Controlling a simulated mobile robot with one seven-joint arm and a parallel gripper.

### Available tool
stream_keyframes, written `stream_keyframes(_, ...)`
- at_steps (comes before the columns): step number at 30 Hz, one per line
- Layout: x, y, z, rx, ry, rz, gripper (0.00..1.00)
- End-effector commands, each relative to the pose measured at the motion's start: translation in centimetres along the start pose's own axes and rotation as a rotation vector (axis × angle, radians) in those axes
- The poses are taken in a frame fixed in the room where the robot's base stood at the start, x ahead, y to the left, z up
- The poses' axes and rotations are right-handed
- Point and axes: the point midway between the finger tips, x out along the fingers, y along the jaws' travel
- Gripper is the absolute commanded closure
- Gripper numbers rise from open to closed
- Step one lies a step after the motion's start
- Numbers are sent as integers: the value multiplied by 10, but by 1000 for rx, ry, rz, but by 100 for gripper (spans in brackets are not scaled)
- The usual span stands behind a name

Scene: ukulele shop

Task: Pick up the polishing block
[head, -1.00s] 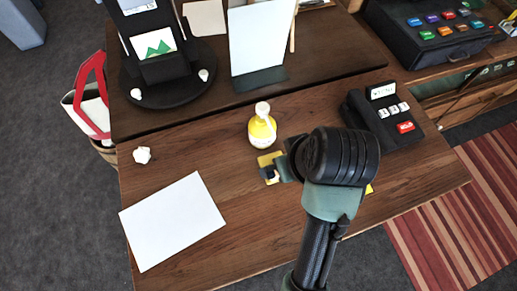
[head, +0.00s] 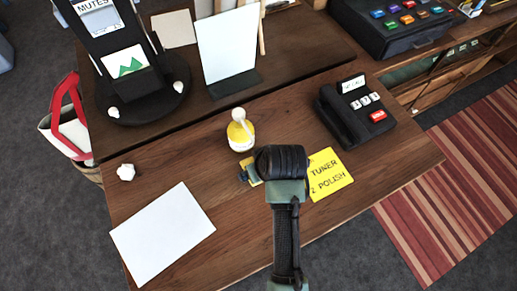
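A small yellow block-like thing (head: 251,168), which may be the polishing block, shows on the wooden counter just left of my arm's black wrist joint. It is mostly covered, so its full shape is unclear. My gripper (head: 246,176) is right at it, with only a small dark part showing. The wrist hides the fingers, so I cannot tell whether they are open or shut on it.
A yellow bottle with a white top (head: 240,132) stands close behind. A yellow note reading "TUNER 2 POLISH" (head: 329,174) lies right of the wrist.

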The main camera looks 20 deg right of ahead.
Motion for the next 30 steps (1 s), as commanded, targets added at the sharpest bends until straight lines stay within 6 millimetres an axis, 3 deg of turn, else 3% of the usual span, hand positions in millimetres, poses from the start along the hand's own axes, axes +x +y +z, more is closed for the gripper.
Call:
stream_keyframes(7, 2, 0, 0, 0, 1, 1, 0)
stream_keyframes(8, 2, 0, 0, 0, 1, 1, 4)
stream_keyframes(21, 1, 0, -1, 0, 2, 1, 83)
stream_keyframes(30, -1, 1, -2, 0, 3, 1, 84)
